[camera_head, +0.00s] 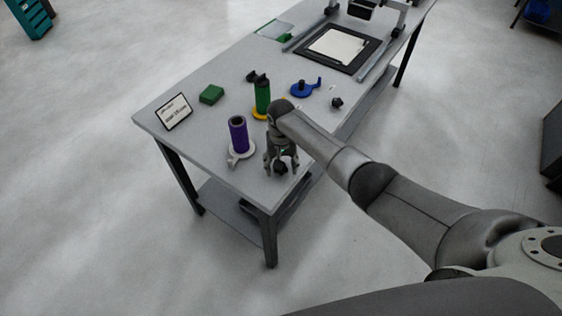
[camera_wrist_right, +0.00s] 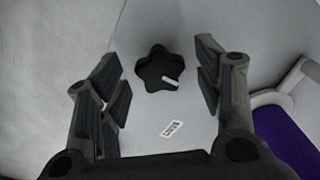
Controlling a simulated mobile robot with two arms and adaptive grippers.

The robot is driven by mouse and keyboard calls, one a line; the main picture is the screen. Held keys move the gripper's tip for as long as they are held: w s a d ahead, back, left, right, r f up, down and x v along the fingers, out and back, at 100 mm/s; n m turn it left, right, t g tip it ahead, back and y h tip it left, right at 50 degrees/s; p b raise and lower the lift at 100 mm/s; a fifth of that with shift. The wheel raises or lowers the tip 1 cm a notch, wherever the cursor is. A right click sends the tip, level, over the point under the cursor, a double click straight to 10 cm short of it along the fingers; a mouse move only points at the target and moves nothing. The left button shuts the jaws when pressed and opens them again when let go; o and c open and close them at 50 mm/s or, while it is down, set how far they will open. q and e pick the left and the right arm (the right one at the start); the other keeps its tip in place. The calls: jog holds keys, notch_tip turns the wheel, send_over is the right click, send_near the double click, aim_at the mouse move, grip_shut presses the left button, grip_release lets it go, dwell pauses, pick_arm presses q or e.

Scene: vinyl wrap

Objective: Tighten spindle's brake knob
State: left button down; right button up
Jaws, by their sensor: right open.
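A black star-shaped knob with a white mark (camera_wrist_right: 157,70) sits on the grey tabletop, between and a little beyond my open right fingers in the right wrist view. My right gripper (camera_wrist_right: 160,88) is open and empty, pointing down over the knob; it also shows in the head view (camera_head: 281,170), near the table's front corner. A purple roll (camera_head: 238,134) stands upright on a white spindle base (camera_head: 232,159), just left of my right gripper. A second black knob (camera_head: 336,102) lies farther back on the table. My left gripper is not in view.
A green roll (camera_head: 262,97) stands on a yellow base (camera_head: 259,115) behind the gripper. A blue spindle base (camera_head: 304,90), a green block (camera_head: 211,94) and a sign card (camera_head: 175,112) are on the table (camera_head: 215,131). A framed press area (camera_head: 340,47) is at the back.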

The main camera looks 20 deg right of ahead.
notch_tip(320, 180, up, 12)
dwell(0.5)
dwell(0.3)
